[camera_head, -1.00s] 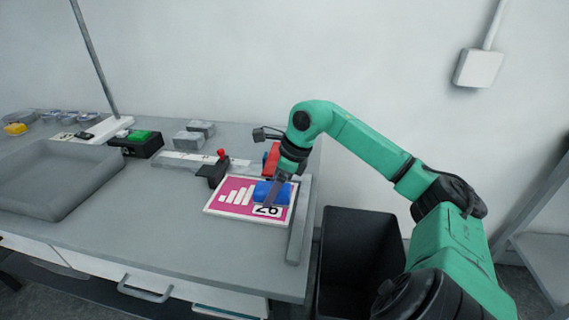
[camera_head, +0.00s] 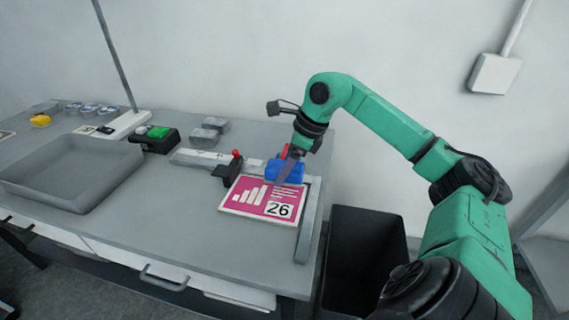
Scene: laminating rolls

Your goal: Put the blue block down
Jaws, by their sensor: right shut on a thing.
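The blue block (camera_head: 272,170) is at the back edge of the pink card, near the right end of the table. My right gripper (camera_head: 287,172) is shut on it from above, and one finger hides part of the block. Whether the block touches the surface below it, I cannot tell. The pink card (camera_head: 247,194) with white bars and the number 26 lies flat in front of the block. My left gripper is not in view.
A black clamp with a red knob (camera_head: 235,155) stands left of the block. Something red (camera_head: 284,151) shows behind it. A grey rail (camera_head: 309,222) runs along the card's right side. A grey tray (camera_head: 70,170) and a green-button box (camera_head: 157,138) stand left. A black bin (camera_head: 362,262) stands right of the table.

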